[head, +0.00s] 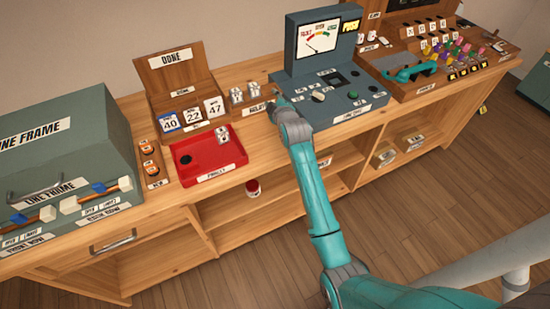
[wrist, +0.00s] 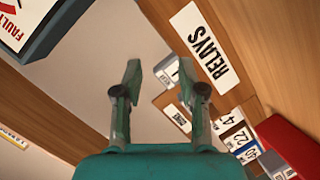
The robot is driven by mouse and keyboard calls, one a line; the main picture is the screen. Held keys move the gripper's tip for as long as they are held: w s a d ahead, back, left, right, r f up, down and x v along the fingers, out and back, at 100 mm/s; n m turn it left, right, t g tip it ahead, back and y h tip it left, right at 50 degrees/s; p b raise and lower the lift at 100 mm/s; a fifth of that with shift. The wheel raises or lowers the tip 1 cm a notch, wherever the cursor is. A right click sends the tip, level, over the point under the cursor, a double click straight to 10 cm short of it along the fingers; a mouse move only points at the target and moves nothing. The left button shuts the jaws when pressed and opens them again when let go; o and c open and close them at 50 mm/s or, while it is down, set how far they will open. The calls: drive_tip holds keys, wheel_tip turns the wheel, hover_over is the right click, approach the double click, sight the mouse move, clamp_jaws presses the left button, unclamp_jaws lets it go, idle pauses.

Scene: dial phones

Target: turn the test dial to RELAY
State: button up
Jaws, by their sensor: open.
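The test set (head: 318,62) is a blue-grey box with an upright meter panel and a sloping control face. A small round knob (head: 318,96), part white and part dark, sits on the face and looks like the test dial. Its small surrounding labels are too small to read, so its setting is unclear. My gripper (head: 276,108) is at the left edge of the face, left of the knob and apart from it. In the wrist view my gripper (wrist: 157,75) has its two fingers apart with nothing between them. The dial is not visible there.
A RELAYS label (wrist: 205,45) lies on the bench near small white relays (head: 238,95). The DONE box (head: 180,85) and red FAULTY tray (head: 208,160) stand to the left. A plug board (head: 455,55) stands right. My arm crosses in front of the bench.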

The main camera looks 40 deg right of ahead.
drive_tip(key=shift+m+t, duration=0.5)
drive_tip(key=shift+t, duration=0.1)
drive_tip(key=s+a+f, duration=0.1)
drive_tip(key=s, duration=0.1)
drive_tip(key=s+a+f, duration=0.1)
drive_tip(key=s+a, duration=0.1)
drive_tip(key=s+a+f, duration=0.1)
drive_tip(key=s+a, duration=0.1)
drive_tip(key=shift+s+a+f, duration=0.15)
drive_tip(key=shift+s+a, duration=0.05)
drive_tip(key=shift+m+t+y, duration=0.6)
drive_tip(key=shift+t+y, duration=0.1)
drive_tip(key=s+a, duration=0.2)
drive_tip(key=s, duration=0.1)
drive_tip(key=s+a+f, duration=0.1)
drive_tip(key=s+a, duration=0.1)
drive_tip(key=s, duration=0.1)
drive_tip(key=s+a, duration=0.2)
drive_tip(key=s, duration=0.2)
drive_tip(key=shift+f, duration=0.4)
drive_tip(key=shift+s+a+f, duration=0.1)
drive_tip(key=shift+s+a, duration=0.05)
drive_tip(key=shift+s, duration=0.4)
